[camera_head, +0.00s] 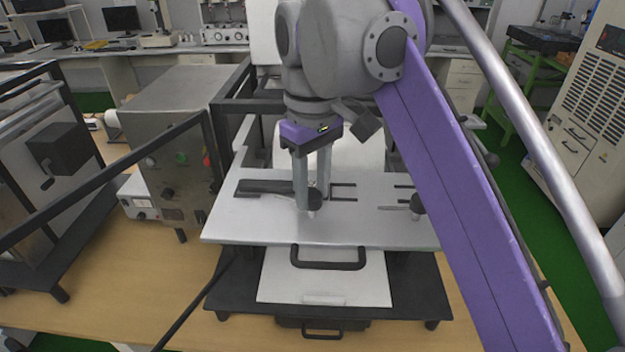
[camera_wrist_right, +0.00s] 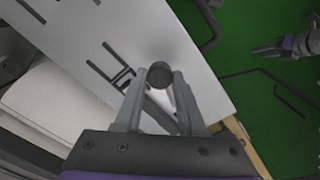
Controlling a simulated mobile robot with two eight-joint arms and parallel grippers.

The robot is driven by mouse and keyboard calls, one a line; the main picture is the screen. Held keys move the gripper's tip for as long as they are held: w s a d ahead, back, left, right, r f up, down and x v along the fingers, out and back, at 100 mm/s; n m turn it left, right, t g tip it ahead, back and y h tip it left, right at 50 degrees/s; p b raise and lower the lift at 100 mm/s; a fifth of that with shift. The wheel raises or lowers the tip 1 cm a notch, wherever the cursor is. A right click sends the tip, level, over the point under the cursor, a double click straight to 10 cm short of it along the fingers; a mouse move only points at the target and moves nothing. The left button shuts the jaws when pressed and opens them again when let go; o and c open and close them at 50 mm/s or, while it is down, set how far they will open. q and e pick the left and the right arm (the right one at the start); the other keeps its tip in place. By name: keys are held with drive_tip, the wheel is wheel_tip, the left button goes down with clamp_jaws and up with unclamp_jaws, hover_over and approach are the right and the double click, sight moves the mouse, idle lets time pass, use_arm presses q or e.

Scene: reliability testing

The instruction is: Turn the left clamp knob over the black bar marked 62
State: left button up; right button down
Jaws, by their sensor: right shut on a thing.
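The white plate (camera_head: 370,229) carries a black bar (camera_head: 262,188) at its left. No marking on the bar is legible. The left clamp knob (camera_head: 315,199), round and black, sits at the bar's right end. My right gripper (camera_head: 312,192) points down from above with its two grey fingers around the knob. In the right wrist view the dark round knob (camera_wrist_right: 159,73) lies between the fingertips (camera_wrist_right: 159,80), and the gripper is shut on it. The fingers hide part of the bar's end. A grey and purple gripper, seemingly my left (camera_wrist_right: 270,48), shows far right there; its jaw state is unclear.
A black handle (camera_head: 328,264) is at the plate's front edge. A grey control box (camera_head: 170,140) and black frame bars stand at the left. Slots lie right of the held knob.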

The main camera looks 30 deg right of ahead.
drive_tip(key=m+p, duration=0.1)
drive_tip(key=m, duration=0.2)
drive_tip(key=shift+r+m, duration=0.15)
drive_tip(key=shift+m, duration=0.25)
drive_tip(key=m+p, duration=0.1)
drive_tip(key=m, duration=0.2)
drive_tip(key=shift+m, duration=0.3)
drive_tip(key=m, duration=0.3)
drive_tip(key=shift+m+p, duration=0.3)
use_arm(q)
drive_tip(key=shift+t, duration=0.3)
drive_tip(key=shift+w+r, duration=0.45)
drive_tip(key=shift+r, duration=0.4)
drive_tip(key=shift+w+r, duration=0.45)
drive_tip(key=shift+r, duration=0.35)
drive_tip(key=shift+w+r, duration=0.45)
drive_tip(key=shift+r, duration=0.4)
use_arm(e)
drive_tip(key=shift+m, duration=1.5)
drive_tip(key=c, duration=0.5)
unclamp_jaws()
